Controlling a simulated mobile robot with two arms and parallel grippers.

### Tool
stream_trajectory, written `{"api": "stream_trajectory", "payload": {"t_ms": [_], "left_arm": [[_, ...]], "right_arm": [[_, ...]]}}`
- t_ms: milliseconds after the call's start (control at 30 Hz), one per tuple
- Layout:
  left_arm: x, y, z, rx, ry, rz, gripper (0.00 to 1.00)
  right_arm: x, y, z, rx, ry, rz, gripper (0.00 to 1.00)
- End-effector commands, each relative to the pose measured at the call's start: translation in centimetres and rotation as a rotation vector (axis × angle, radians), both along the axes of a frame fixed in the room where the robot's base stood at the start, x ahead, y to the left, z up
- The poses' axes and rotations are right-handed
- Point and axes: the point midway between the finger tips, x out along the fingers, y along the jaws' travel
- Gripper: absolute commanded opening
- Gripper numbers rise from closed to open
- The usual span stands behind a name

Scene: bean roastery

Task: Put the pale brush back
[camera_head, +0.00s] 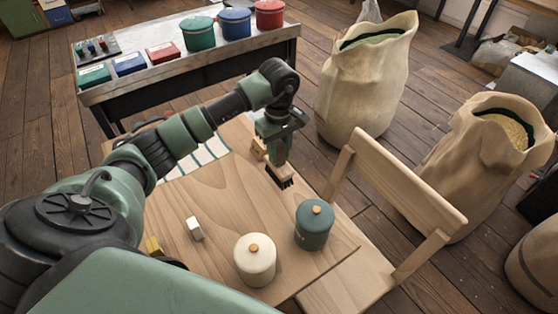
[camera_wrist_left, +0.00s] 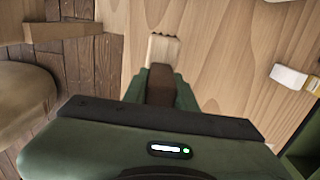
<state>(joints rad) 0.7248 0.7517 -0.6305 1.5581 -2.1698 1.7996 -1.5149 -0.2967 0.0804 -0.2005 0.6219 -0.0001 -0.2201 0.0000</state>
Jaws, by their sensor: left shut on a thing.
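My left gripper (camera_head: 279,160) reaches over the far right part of the wooden table (camera_head: 180,200), pointing down. It is shut on the pale brush, whose light wooden edge and dark bristles (camera_head: 282,178) show just below the fingers. In the left wrist view a brown part is between the fingers (camera_wrist_left: 160,88), and a pale block-shaped end (camera_wrist_left: 163,48) sticks out past them. A small tan piece (camera_head: 258,148) shows left of the gripper; I cannot tell whether it belongs to the brush. Whether the bristles touch the table is unclear. My right gripper is out of view.
A green canister (camera_head: 314,226), a cream canister (camera_head: 254,262) and a small white block (camera_head: 194,228) stand on the table. A striped white sheet (camera_head: 207,153) lies at its back. A wooden chair (camera_head: 395,185) is close on the right, with sacks (camera_head: 360,85) beyond.

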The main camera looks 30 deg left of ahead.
Motion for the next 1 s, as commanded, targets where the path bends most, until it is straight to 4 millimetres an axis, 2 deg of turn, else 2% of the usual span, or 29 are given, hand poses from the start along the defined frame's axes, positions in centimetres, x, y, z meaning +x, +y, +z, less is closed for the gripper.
{"api": "stream_trajectory", "payload": {"t_ms": [167,333,733,767,800,833,1000], "left_arm": [[-0.1,-0.1,-1.5,-0.001,0.004,0.001,0.0],[-0.1,-0.1,-4.1,-0.002,0.003,0.001,0.0],[0.0,0.0,-4.9,0.0,0.0,0.0,0.0],[0.0,0.0,-4.8,0.0,0.0,0.0,0.33],[0.0,0.0,-4.7,-0.001,0.0,0.0,0.44],[0.0,0.0,-4.7,0.0,0.0,0.0,0.49],[0.0,0.0,-4.7,0.0,0.0,0.0,0.49]], "right_arm": [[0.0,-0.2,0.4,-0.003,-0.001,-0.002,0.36],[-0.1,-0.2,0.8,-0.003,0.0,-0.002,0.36],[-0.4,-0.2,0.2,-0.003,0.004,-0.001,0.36],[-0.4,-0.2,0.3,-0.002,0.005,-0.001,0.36],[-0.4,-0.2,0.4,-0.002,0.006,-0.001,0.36],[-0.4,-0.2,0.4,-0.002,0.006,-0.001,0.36],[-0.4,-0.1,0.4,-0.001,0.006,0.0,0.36]]}}
